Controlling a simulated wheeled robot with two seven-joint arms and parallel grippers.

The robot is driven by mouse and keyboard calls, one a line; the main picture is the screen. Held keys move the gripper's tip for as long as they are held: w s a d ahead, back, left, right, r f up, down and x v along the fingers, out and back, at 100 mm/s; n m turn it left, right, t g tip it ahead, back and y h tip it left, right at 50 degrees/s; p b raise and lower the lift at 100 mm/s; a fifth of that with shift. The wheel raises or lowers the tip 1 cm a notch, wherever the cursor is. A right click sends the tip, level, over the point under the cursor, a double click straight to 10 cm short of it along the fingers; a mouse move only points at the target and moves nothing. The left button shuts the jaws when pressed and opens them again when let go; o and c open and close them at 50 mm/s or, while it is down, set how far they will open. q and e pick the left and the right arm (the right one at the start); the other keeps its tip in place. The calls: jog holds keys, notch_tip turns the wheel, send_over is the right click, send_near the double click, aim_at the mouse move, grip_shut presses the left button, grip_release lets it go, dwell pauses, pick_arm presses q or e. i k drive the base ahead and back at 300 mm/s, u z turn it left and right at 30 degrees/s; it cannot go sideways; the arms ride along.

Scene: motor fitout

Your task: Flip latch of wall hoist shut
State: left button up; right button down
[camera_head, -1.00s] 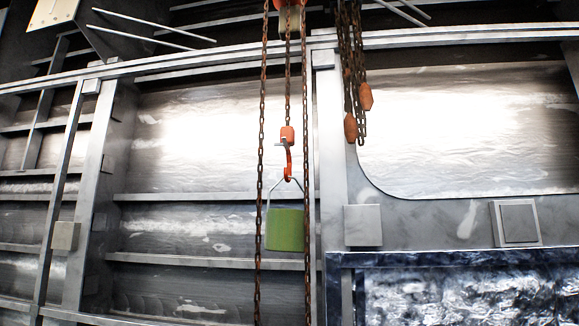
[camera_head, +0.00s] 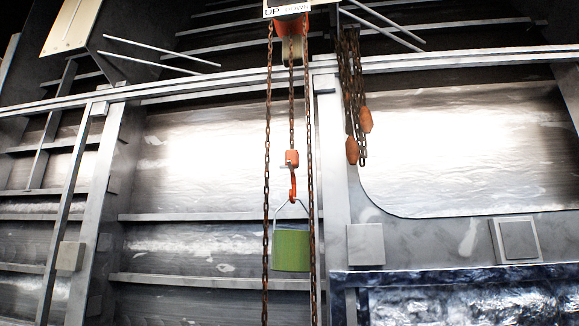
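The wall hoist (camera_head: 291,27) has an orange and grey body at the top middle, under a white plate marked UP and DOWN that the top edge cuts off. Rusty chains hang from it. The middle chain ends in an orange block and a red-orange hook (camera_head: 293,188). A small grey piece, perhaps the latch (camera_head: 287,166), sticks out beside the orange block; its position is too small to tell. A green bucket (camera_head: 291,250) hangs by its wire handle from the hook. Neither gripper is in view.
A second bundle of rusty chains (camera_head: 353,95) with orange ends hangs to the right. Metal rods (camera_head: 150,55) jut out at upper left. A blue-edged panel (camera_head: 455,276) stands at lower right. Grey square boxes (camera_head: 365,244) sit on the ribbed metal wall.

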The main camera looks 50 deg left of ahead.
aim_at(291, 166)
jog(key=k, duration=0.65)
jog(key=u, duration=1.3)
jog(key=i, duration=0.5)
